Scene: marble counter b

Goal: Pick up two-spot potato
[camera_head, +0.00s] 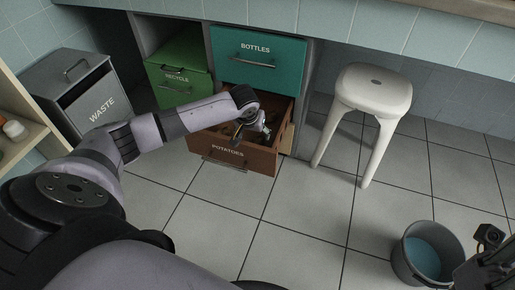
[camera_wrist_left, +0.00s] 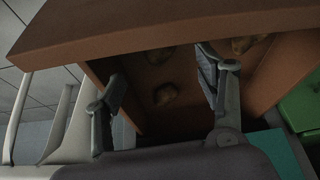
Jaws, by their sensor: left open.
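The brown drawer labelled POTATOES (camera_head: 232,157) is pulled open below the teal drawer. My left gripper (camera_head: 254,134) reaches down into it from the left. In the left wrist view the gripper's two fingers (camera_wrist_left: 163,72) are spread apart with nothing held. A brown potato (camera_wrist_left: 165,94) lies on the drawer floor between the fingers. Another potato (camera_wrist_left: 159,55) lies beyond it, and one more (camera_wrist_left: 245,44) is beside the right finger, partly hidden. Spots are too dim to tell apart. A dark part of my right arm shows at the lower right of the head view; its fingers cannot be made out.
The teal BOTTLES drawer (camera_head: 258,60) sits above the open drawer, with the green RECYCLE drawer (camera_head: 178,75) left of it. A grey WASTE bin (camera_head: 80,90) stands at left. A white stool (camera_head: 375,90) stands at right, a bucket (camera_head: 408,268) in front. Floor tiles between are clear.

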